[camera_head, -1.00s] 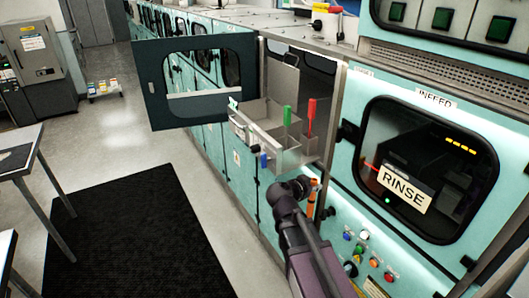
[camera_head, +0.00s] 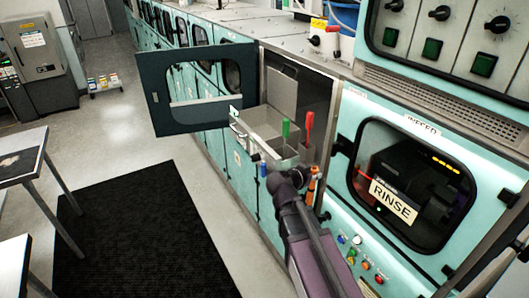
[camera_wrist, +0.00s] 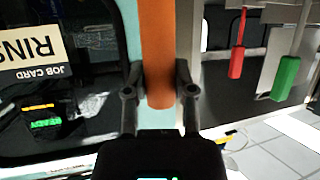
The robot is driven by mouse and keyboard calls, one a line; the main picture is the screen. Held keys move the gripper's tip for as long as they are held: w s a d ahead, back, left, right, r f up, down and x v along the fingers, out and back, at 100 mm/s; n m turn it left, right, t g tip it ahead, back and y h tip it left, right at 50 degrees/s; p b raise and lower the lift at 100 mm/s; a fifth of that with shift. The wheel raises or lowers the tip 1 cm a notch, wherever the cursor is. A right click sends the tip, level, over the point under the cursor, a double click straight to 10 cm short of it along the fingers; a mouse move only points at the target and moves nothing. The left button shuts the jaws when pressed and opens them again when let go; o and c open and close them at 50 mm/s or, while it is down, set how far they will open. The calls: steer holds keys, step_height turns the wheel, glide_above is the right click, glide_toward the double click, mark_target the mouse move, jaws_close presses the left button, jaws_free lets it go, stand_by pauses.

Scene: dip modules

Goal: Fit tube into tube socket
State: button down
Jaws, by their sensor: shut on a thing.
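An orange tube (camera_wrist: 158,55) stands between the two fingers of my gripper (camera_wrist: 158,95) in the wrist view, and the fingers are shut on it. In the head view the orange tube (camera_head: 314,187) shows just right of my gripper (camera_head: 303,178), below the open compartment. A grey tray (camera_head: 262,113) juts out of that compartment, above and behind my gripper. A green handle-like piece (camera_head: 286,130) and a red one (camera_head: 308,128) stand at the tray's right part; a blue one (camera_head: 263,170) is at its front. I cannot make out the tube socket.
A dark windowed door (camera_head: 200,85) stands open left of the compartment. The RINSE window (camera_head: 415,185) and a panel of knobs and buttons (camera_head: 365,263) are to the right. A black mat (camera_head: 140,235) lies on the floor; tables (camera_head: 22,165) stand at the left.

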step_height(320, 180, up, 14)
steer(key=p, duration=1.3)
